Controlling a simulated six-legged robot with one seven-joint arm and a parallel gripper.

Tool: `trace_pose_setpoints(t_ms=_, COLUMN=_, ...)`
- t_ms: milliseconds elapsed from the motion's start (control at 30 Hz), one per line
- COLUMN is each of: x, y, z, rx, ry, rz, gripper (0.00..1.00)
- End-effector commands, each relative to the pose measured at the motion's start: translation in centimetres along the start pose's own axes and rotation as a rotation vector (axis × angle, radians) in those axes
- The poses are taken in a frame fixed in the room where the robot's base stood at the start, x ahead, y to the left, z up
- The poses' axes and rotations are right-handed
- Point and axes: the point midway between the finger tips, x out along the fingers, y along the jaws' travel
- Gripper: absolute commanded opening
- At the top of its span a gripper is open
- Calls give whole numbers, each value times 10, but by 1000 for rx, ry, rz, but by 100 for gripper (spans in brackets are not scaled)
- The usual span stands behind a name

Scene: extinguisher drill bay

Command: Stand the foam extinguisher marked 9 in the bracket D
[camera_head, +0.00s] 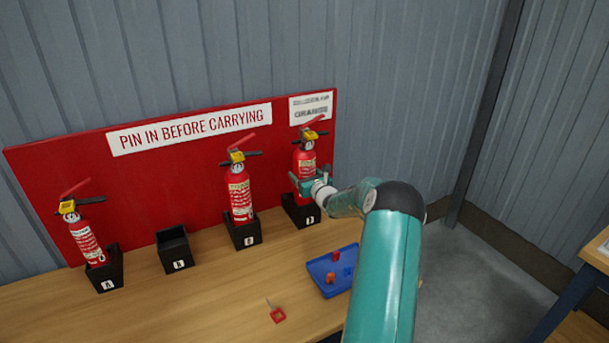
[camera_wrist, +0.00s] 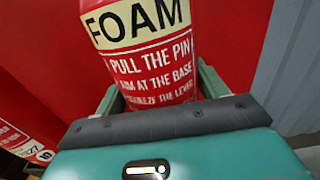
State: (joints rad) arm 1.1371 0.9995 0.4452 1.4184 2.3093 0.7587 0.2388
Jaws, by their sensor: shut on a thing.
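The red foam extinguisher (camera_head: 305,160) is upright over the rightmost black bracket (camera_head: 303,212), whose small label looks like D. Its lower end meets the bracket's opening; I cannot tell whether it rests on the bottom. In the wrist view its cream FOAM label (camera_wrist: 137,22) fills the upper middle; no 9 is visible there. My gripper (camera_head: 308,186) is shut around the extinguisher's lower body, with a finger on each side in the wrist view (camera_wrist: 160,92).
To the left stand an extinguisher (camera_head: 240,190) in its bracket, an empty bracket (camera_head: 174,250) and another extinguisher (camera_head: 86,240) in bracket A. A blue tray (camera_head: 318,270) holds small red and orange pieces. A red-tagged pin (camera_head: 278,315) lies on the wooden bench. A red board (camera_head: 140,190) stands behind.

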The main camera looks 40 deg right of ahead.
Motion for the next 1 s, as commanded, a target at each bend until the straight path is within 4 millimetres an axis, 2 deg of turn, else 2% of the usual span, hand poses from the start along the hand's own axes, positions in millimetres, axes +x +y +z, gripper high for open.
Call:
trace_pose_setpoints(t_ms=33, x=1, y=0, z=5, rx=-3, ry=-11, rz=1, gripper=27)
trace_pose_setpoints(t_ms=1000, x=2, y=0, z=-8, rx=-3, ry=-12, rz=0, gripper=27)
